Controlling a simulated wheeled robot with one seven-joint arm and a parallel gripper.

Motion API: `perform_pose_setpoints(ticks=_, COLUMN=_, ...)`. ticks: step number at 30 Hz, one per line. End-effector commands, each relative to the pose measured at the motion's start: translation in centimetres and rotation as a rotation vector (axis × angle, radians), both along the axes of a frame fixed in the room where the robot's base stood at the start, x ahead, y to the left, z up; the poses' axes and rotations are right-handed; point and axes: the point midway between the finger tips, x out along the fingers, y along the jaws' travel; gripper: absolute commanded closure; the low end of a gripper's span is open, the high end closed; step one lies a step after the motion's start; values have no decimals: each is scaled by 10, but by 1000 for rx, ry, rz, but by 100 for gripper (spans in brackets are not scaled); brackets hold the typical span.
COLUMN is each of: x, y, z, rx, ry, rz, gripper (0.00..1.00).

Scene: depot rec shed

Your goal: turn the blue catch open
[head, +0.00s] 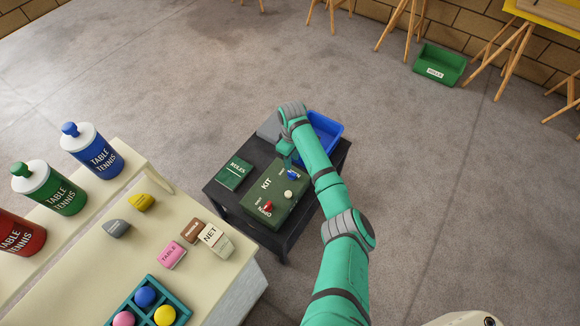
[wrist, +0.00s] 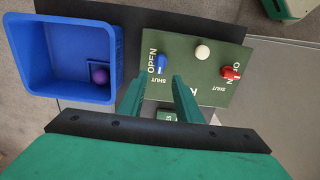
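The green KIT box (head: 258,203) sits on a dark low table, and its lid fills the upper middle of the wrist view (wrist: 190,92). The blue catch (wrist: 161,63) is on that lid, beside the OPEN lettering and with SHUT lettering close by; it also shows in the head view (head: 293,175). I cannot tell its exact setting. My gripper (wrist: 159,84) is open and empty. Its two fingers point toward the blue catch, which lies just beyond and between the fingertips in the wrist view. I see no contact. My gripper also shows in the head view (head: 287,153), above the box's far side.
The lid also carries a red catch (wrist: 231,72) and a cream knob (wrist: 202,52). A blue bin (wrist: 62,92) holding a purple ball (wrist: 100,76) stands beside the box. A green RULES book (head: 234,173) lies on the black table (head: 285,238). A cream counter (head: 90,258) is at left.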

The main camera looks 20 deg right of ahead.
Motion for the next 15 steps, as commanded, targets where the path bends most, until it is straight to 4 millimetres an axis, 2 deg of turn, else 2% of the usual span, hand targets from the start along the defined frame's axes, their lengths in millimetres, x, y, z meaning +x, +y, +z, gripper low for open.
perform_pose_setpoints(ticks=9, x=-1, y=0, z=-57, rx=-1, ry=4, rz=0, gripper=69)
perform_pose_setpoints(ticks=15, x=0, y=0, z=-81, rx=0, ry=2, rz=1, gripper=69)
